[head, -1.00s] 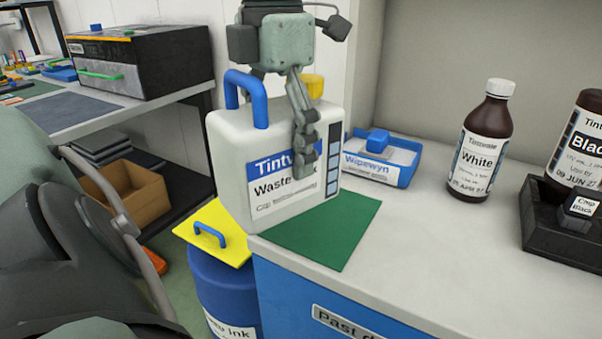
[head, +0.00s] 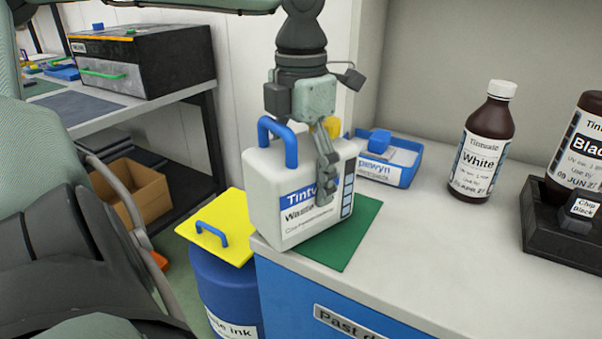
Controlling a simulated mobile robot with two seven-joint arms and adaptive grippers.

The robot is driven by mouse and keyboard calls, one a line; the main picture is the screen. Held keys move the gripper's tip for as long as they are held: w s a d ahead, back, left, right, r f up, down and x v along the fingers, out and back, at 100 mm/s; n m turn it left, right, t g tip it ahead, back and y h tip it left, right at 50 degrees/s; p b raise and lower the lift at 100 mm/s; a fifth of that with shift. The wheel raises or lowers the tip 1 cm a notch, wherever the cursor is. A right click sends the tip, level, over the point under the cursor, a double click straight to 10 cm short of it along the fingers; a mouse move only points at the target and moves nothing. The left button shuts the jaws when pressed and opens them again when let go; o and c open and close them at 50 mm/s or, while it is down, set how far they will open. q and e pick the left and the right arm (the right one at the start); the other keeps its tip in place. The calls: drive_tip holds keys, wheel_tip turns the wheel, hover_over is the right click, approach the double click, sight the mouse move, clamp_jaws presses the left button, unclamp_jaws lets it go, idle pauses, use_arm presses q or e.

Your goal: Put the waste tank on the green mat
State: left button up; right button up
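The waste tank (head: 268,185) is a white upright can with a blue handle, a yellow cap partly hidden behind the gripper and a blue-and-white label. It stands on or just over the left part of the green mat (head: 345,240), near the counter's left corner; I cannot tell whether its base touches. My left gripper (head: 325,190) comes down from above, with one finger against the label side at the tank's right part. The other finger is hidden behind the tank; the gripper looks shut on it. My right gripper is out of view.
A blue tray (head: 405,178) sits behind the mat. A white-ink bottle (head: 482,145) and a black holder (head: 560,235) with a black-ink bottle (head: 580,140) stand to the right. A blue drum (head: 225,285) with a yellow lid (head: 235,255) is beside the counter's left edge.

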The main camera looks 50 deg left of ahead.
use_arm(q)
drive_tip(key=shift+f, duration=0.1)
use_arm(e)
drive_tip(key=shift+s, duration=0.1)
use_arm(q)
drive_tip(key=o, duration=1.3)
drive_tip(key=shift+o, duration=1.7)
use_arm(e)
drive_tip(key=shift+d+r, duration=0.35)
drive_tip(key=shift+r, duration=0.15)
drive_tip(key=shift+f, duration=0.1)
